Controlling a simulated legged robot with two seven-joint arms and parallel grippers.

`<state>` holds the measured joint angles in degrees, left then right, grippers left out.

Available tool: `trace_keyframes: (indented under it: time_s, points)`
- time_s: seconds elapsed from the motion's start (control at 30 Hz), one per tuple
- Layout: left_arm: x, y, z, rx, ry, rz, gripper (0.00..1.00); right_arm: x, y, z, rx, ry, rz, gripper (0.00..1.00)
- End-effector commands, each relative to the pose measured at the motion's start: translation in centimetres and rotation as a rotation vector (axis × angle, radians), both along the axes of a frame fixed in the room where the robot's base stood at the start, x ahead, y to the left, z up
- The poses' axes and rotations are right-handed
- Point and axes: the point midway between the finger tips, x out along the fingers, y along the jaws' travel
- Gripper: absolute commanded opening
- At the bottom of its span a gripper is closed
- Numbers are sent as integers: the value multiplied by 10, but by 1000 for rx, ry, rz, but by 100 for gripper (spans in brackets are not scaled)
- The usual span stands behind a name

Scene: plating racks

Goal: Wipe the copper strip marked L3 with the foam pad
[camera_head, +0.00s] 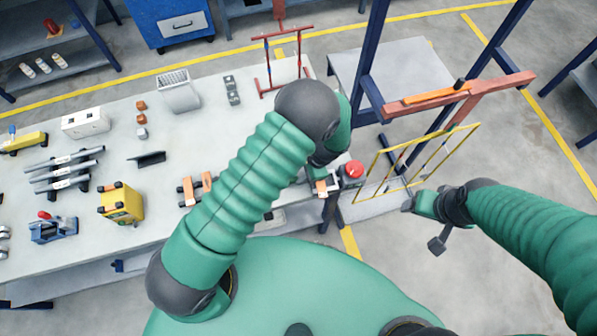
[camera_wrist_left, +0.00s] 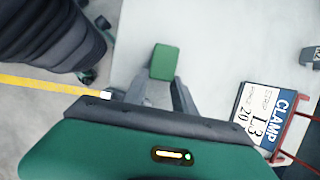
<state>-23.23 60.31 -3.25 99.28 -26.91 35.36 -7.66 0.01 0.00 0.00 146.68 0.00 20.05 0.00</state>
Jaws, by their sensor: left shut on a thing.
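My left gripper (camera_wrist_left: 163,78) is shut on a green block, which looks like the foam pad (camera_wrist_left: 164,61), held between its fingertips in the left wrist view. In the head view the left arm bends over the bench and its gripper (camera_head: 322,183) is partly hidden at the bench's right end. A card (camera_wrist_left: 262,118) reading CLAMP, STRIP L3 and 20 lies right of the pad in the wrist view. I cannot make out a copper strip marked L3. My right gripper (camera_head: 411,205) is beside the yellow wire frame (camera_head: 422,165); its jaw opening is unclear.
The yellow frame hangs beneath a red beam (camera_head: 475,92) on blue posts. A red button (camera_head: 352,169) is by the bench corner. A red rack (camera_head: 287,62) stands at the back of the bench (camera_head: 120,165). A yellow device (camera_head: 122,205) and several grey bars (camera_head: 68,170) lie left.

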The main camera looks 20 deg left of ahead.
Motion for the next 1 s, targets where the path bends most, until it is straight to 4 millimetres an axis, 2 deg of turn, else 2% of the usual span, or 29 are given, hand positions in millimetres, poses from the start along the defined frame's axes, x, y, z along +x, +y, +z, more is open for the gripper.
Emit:
trace_keyframes:
  time_s: [0.43, 0.53, 0.8, 1.0]
  points:
    - [-7, -3, 55, 1, -1, 0, 0, 0, 0, 44, 0, 0, 0, 74]
    - [-9, -3, 60, 1, 0, 1, 0, 0, 0, 48, 0, 0, 0, 74]
    - [-8, -3, 59, 1, 1, 0, 0, 0, 0, 46, 0, 0, 0, 74]
    - [-10, -4, 80, 1, -1, 1, 0, 0, 0, 63, 0, 0, 0, 74]
